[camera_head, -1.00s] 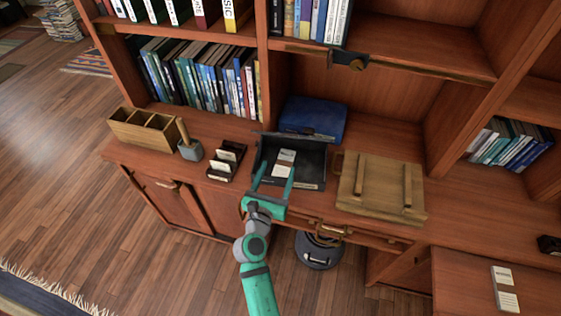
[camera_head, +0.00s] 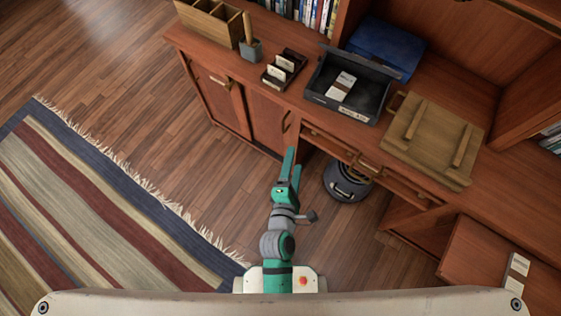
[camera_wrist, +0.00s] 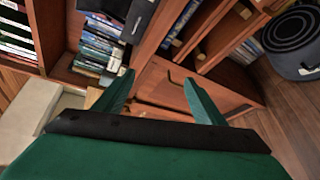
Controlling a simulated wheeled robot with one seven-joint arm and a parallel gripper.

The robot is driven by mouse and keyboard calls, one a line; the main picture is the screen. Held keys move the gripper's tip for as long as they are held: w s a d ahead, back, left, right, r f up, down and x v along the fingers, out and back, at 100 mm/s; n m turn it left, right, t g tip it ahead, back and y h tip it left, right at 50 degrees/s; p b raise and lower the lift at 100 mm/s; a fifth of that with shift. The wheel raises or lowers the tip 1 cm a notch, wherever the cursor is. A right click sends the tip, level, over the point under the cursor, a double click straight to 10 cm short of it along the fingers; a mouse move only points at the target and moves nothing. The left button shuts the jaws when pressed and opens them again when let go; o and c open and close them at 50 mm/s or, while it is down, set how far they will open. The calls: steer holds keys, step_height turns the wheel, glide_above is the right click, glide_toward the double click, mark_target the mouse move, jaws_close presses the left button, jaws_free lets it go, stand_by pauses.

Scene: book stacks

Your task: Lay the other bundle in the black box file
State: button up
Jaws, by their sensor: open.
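The black box file (camera_head: 322,101) stands open on the wooden counter. One white-labelled bundle (camera_head: 341,86) lies inside it. The other bundle (camera_head: 515,275) lies on a lower wooden surface at the far right in the head view. My gripper (camera_head: 291,165) is open and empty. It is in front of the cabinet, below and to the left of the box file, apart from both bundles. Its two teal fingers also show in the wrist view (camera_wrist: 158,95) with nothing between them.
A wooden board with two bars (camera_head: 433,135) lies right of the box file, with a blue box (camera_head: 386,48) behind. A card holder (camera_head: 284,70) and a wooden organiser (camera_head: 208,20) stand to the left. A round grey container (camera_head: 346,183) is below the counter; a striped rug (camera_head: 95,215) covers the floor.

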steer(key=s+a+r+m+y, duration=0.1)
steer(key=s+r+m, duration=0.3)
steer(key=s+m, duration=0.5)
steer(key=s+a+r+m+y, duration=0.2)
steer(key=s+a+r+m, duration=0.1)
steer(key=s+m, duration=0.7)
steer(key=shift+s+r+t, duration=0.3)
steer(key=shift+s+r, duration=0.25)
steer(key=shift+r, duration=0.05)
steer(key=shift+a, duration=0.1)
steer(key=c, duration=0.8)
steer(key=shift+a, duration=0.2)
steer(key=shift+c, duration=0.2)
